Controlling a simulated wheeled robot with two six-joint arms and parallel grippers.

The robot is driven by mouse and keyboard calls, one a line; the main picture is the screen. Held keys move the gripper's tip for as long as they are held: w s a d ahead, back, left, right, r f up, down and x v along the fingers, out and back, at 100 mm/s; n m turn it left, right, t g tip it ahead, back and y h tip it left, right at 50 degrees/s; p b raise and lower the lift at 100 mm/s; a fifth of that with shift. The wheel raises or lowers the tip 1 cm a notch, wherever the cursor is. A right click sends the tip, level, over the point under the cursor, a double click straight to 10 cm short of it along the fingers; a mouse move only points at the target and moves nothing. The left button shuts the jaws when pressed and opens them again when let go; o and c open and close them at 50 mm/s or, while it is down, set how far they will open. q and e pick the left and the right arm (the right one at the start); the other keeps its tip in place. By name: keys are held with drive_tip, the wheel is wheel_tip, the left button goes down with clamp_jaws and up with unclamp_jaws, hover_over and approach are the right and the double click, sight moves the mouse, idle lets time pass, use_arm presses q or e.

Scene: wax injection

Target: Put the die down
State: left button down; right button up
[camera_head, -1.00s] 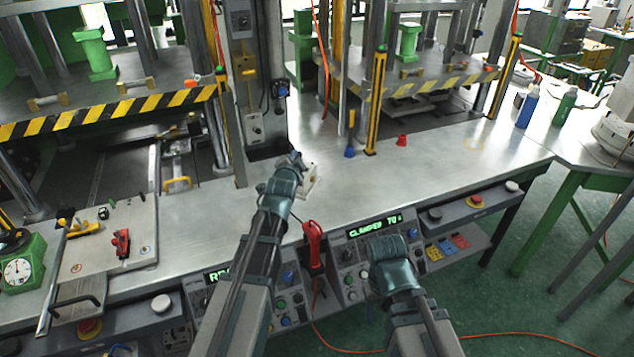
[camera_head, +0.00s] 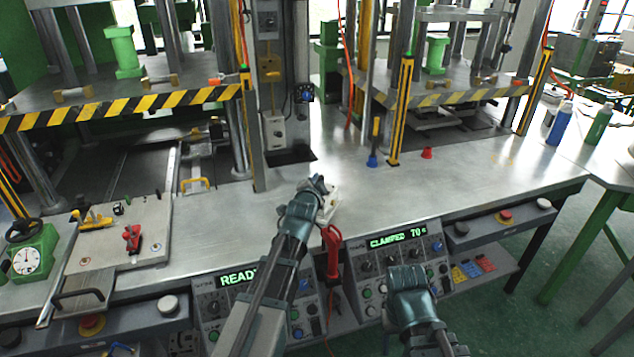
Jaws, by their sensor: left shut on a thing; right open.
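The die (camera_head: 332,203) is a small pale block. It shows just right of my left gripper (camera_head: 322,190), partly hidden behind it. My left gripper is shut on the die, over the front part of the metal bench (camera_head: 400,185). I cannot tell whether the die touches the bench top. My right gripper (camera_head: 408,285) is in front of the right control panel, away from the die. Its fingers are hidden by its own wrist.
Two presses with striped guards (camera_head: 120,106) stand at the back. A red-handled tool (camera_head: 332,250) hangs between the control panels (camera_head: 395,262). A blue-based yellow tool (camera_head: 373,150) and a red cap (camera_head: 427,153) stand behind. The bench right of the die is clear.

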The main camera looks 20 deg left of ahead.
use_arm(q)
drive_tip(key=shift+f+b, duration=0.9)
drive_tip(key=shift+f, duration=0.35)
use_arm(e)
drive_tip(key=shift+f, duration=1.3)
use_arm(q)
drive_tip(key=shift+f, duration=0.15)
drive_tip(key=c, duration=0.9)
unclamp_jaws()
use_arm(e)
drive_tip(key=shift+f, duration=0.15)
